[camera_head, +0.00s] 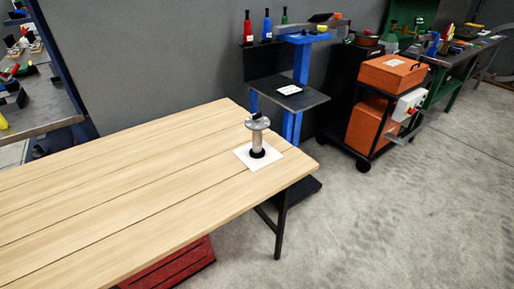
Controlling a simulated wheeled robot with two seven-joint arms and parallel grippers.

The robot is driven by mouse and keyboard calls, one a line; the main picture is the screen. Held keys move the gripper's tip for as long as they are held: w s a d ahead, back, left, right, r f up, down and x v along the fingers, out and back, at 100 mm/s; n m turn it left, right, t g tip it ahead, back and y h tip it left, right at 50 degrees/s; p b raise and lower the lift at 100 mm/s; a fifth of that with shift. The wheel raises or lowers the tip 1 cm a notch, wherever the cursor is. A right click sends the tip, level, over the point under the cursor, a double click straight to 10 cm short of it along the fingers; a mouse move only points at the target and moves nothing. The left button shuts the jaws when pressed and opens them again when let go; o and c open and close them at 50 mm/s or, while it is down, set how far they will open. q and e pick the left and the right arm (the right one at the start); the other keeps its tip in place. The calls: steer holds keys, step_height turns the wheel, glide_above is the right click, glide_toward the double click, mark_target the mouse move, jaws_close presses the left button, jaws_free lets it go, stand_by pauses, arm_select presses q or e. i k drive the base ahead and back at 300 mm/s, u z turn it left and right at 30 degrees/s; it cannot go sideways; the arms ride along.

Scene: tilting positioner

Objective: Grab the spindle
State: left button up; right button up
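The spindle (257,142) stands upright near the right corner of the wooden table (110,190). It has a pale cylindrical shaft, a grey round disc on top with a small dark part above it, and a black ring at its foot. It rests on a white square plate (243,154). Neither of my grippers shows in the head view.
A blue stand with a dark shelf (312,101) and several bottles on top is behind the table. An orange machine on a black cart (385,76) stands to the right. The tabletop left of the spindle is clear. Open concrete floor (420,210) lies at the right.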

mark_target(256, 152)
steer(key=k, duration=1)
steer(key=z, duration=0.75)
steer(key=i, duration=0.6)
steer(key=z, duration=0.9)
steer(key=i, duration=1.5)
steer(key=u, duration=1.2)
steer(key=i, duration=0.4)
steer(key=u, duration=0.4)
